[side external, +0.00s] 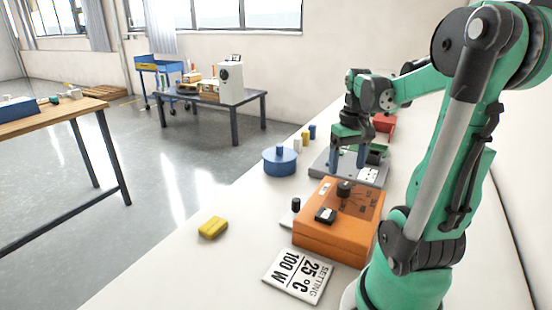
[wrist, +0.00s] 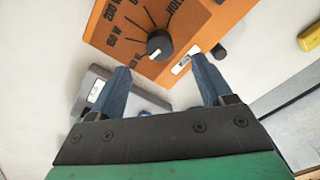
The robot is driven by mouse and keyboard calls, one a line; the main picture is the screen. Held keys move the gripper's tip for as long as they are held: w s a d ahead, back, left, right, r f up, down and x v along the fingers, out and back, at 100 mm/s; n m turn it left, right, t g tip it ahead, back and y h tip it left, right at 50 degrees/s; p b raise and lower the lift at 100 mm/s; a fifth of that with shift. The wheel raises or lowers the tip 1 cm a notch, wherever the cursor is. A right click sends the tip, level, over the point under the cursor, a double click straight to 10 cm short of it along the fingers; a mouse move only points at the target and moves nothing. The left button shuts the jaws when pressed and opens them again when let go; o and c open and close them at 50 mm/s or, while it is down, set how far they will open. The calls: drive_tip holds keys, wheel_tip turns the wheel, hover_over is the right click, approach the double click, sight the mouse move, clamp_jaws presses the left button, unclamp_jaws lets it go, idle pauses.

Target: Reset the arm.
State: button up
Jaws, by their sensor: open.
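My gripper (side external: 348,160) hangs below my green arm, over the grey base plate (side external: 373,176) behind the orange control box (side external: 330,238). Its two blue fingers are spread apart with nothing held between them. The open fingers also show in the wrist view (wrist: 160,66). There the orange box (wrist: 205,28) lies beyond the fingertips, with a black dial knob (wrist: 159,43) and printed labels including 150 W, 200 W and HOLD. Part of the grey plate (wrist: 92,88) shows behind the left finger. The gripper body hides the lower part of the wrist view.
A setting card (side external: 298,276) reading 25 °C and 100 W lies before the box. A yellow block (side external: 213,228), a blue round piece (side external: 280,162), several small cylinders and a red box (side external: 384,123) stand on the white bench. The bench's front left is mostly clear.

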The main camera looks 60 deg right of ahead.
drive_tip(key=w+a+n+t, duration=0.3)
drive_tip(key=w+a+n, duration=0.1)
drive_tip(key=a, duration=0.7)
drive_tip(key=w+a+r+n+t, duration=0.1)
drive_tip(key=w+a+n+t, duration=0.3)
drive_tip(key=w+a, duration=0.3)
drive_tip(key=a, duration=0.4)
drive_tip(key=shift+w+a+n, duration=0.2)
drive_tip(key=shift+a+n, duration=0.1)
drive_tip(key=shift+r, duration=0.1)
